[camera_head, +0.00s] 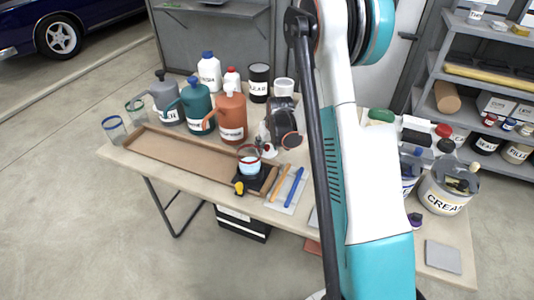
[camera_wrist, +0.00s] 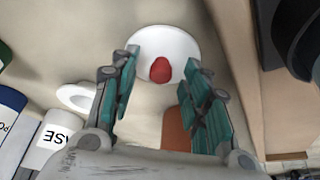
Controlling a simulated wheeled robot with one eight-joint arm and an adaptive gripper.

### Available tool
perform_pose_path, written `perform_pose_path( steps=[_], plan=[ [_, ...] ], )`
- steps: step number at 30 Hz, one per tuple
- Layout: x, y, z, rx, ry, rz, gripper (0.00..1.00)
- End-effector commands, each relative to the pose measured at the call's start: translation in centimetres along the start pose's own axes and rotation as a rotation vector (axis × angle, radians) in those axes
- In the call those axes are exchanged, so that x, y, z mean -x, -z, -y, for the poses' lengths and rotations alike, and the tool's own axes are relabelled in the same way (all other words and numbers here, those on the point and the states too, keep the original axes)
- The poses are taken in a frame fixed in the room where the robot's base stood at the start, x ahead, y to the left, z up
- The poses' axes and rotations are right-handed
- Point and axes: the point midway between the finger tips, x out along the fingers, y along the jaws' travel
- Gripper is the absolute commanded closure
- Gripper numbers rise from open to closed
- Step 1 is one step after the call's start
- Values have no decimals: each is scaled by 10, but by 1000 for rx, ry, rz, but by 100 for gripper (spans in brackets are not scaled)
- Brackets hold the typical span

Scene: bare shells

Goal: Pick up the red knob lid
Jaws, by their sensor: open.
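The red knob lid (camera_wrist: 183,45) is a white round disc with a red knob (camera_wrist: 160,70) in its middle. It lies on a light surface at the upper middle of the wrist view. My gripper (camera_wrist: 158,82) is open, with its teal fingers to the left and right of the knob and nothing between them held. The disc's far rim is clear of the fingers. In the head view, a small white piece with red on it (camera_head: 268,151) stands by the tray, but I cannot tell if it is the same lid. My arm covers part of the table there.
An orange piece (camera_wrist: 176,128) shows beside the right finger, and another white disc (camera_wrist: 76,96) lies left. Bottles (camera_wrist: 55,140) stand at lower left. In the head view, a long brown tray (camera_head: 190,151), jugs (camera_head: 232,118) and a large bucket (camera_head: 445,193) crowd the table.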

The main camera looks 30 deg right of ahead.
Motion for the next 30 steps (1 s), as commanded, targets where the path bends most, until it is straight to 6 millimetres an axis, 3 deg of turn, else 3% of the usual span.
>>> perform_pose_path(
  steps=[5, 10, 23, 30],
  plan=[
    [1, 0, 0, 0, 0, 0, 60],
    [1, 0, 0, 0, 0, 0, 98],
    [4, 1, 0, 0, 0, 0, 98],
    [29, 11, 0, 0, 0, 0, 98]
  ],
)
